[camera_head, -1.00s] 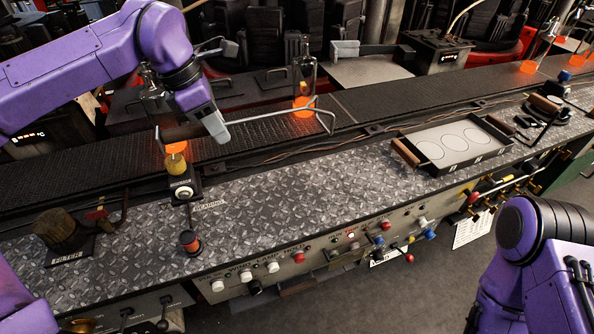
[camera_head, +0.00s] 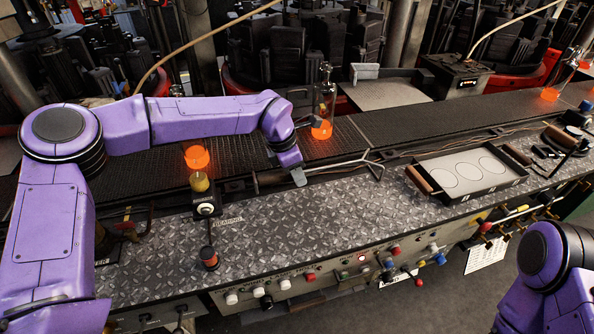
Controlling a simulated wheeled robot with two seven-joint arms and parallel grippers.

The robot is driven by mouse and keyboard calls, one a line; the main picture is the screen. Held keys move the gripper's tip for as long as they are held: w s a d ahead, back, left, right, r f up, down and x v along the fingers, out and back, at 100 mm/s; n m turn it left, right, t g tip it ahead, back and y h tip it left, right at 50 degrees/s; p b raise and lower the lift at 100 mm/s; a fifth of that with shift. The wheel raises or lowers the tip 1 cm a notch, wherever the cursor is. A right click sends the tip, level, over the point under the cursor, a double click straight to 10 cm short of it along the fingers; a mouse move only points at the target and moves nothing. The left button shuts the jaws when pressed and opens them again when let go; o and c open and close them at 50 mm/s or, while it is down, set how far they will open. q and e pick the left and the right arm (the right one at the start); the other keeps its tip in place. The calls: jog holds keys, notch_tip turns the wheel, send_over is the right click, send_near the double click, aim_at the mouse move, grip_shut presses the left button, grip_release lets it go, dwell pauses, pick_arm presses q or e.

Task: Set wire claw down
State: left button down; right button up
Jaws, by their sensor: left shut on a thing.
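My left gripper (camera_head: 298,173) reaches in from the left, its fingers pointing down at the back edge of the patterned metal counter (camera_head: 300,227). It is shut on the wire claw (camera_head: 340,165), a long thin metal rod with a forked end pointing right and a dark handle (camera_head: 271,178) on the left of the fingers. The claw lies roughly level, low along the counter's back edge. I cannot tell whether it touches the counter. The gripper's fingers hide part of the rod. Only part of my right arm shows, at the lower right; its gripper is out of view.
A conveyor (camera_head: 400,124) runs behind the counter, carrying a glowing-bottomed bottle (camera_head: 322,112). A tray with ovals (camera_head: 470,171) sits on the right. The middle of the counter is clear.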

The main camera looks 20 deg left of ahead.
pick_arm(q)
jog(key=shift+f, duration=0.1)
jog(key=c, duration=0.9)
grip_release()
jog(key=b+v, duration=0.1)
jog(key=v, duration=1.1)
